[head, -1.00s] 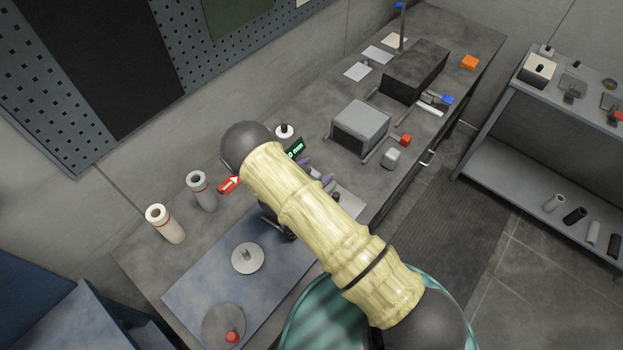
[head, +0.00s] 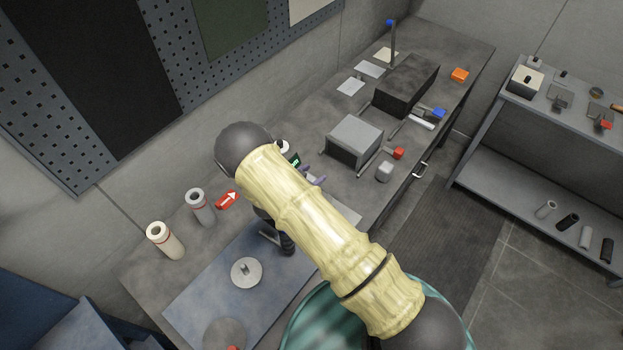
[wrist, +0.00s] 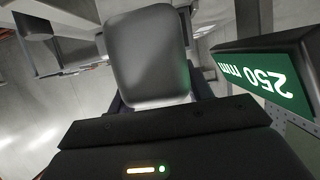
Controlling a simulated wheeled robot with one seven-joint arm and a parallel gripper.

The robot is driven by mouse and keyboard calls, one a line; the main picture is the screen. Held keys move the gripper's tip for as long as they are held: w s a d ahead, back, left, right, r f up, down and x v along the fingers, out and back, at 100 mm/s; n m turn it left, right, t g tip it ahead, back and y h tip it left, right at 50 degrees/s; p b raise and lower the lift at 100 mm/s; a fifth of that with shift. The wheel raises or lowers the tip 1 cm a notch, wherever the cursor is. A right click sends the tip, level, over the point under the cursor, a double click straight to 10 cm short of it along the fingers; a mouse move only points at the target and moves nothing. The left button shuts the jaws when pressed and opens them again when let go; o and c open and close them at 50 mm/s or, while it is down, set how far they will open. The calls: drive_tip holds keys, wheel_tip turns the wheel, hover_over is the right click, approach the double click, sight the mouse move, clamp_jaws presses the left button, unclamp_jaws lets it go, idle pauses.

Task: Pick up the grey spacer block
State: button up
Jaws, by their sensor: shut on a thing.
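In the wrist view a grey block (wrist: 147,55) with rounded edges sits between the fingers of my gripper (wrist: 152,92). My gripper is shut on it.
A green "250 mm" display (wrist: 262,82) is close at the right of the wrist view. A round disc (head: 246,272) lies on the blue mat.

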wheel_tip(320, 180, up, 4)
drive_tip(key=shift+r+p, duration=0.2)
drive_tip(key=shift+p, duration=0.6)
